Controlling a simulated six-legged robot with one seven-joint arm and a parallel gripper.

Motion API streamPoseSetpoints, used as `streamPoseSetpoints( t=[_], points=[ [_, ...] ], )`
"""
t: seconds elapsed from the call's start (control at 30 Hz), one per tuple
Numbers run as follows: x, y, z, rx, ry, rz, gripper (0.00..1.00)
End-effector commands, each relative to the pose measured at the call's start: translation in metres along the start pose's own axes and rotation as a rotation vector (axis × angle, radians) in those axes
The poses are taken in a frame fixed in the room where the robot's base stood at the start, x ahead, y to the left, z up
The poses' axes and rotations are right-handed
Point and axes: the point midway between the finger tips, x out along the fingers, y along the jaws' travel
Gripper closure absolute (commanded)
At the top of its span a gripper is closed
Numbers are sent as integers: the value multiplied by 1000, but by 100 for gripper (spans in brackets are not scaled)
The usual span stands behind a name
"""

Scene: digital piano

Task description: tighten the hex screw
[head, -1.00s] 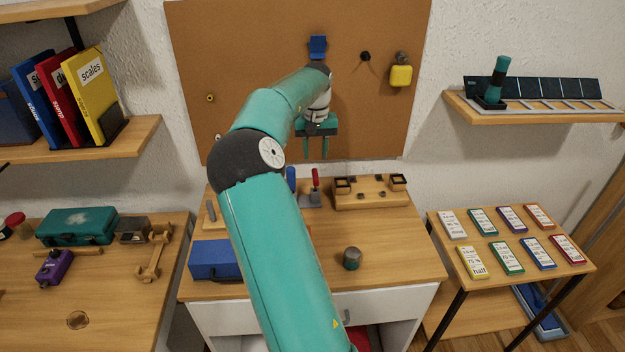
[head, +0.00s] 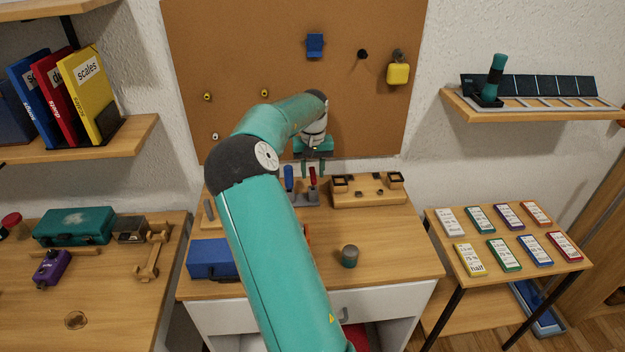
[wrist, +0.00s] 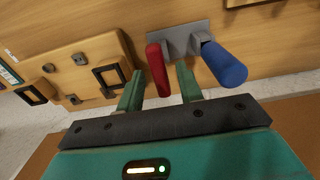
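No hex screw can be made out in either view. A red-handled tool (head: 312,176) and a blue-handled tool (head: 289,178) stand in a grey holder (head: 305,199) at the back of the desk. My gripper (head: 313,169) is open and empty above the holder, pointing down. In the wrist view my gripper (wrist: 158,84) has its fingers apart. The red handle (wrist: 157,68) lies between the fingers' lines, nearer the left one, with no grip on it. The blue handle (wrist: 224,64) is right of the right finger, and the holder (wrist: 185,40) is beyond both.
A wooden block (head: 368,197) with black square frames stands right of the holder. A dark-topped cylinder (head: 349,256) and a blue box (head: 211,259) are on the desk. A corkboard (head: 225,60) rises behind. The desk's right front is clear.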

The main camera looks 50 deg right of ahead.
Motion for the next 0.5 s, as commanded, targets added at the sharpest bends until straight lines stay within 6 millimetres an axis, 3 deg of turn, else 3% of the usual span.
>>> streamPoseSetpoints(
  t=[0.23,0.4,0.5],
  points=[
    [0,0,0,1,1,0,66],
    [0,0,0,1,0,0,99],
    [0,0,0,1,1,0,100]
  ],
)
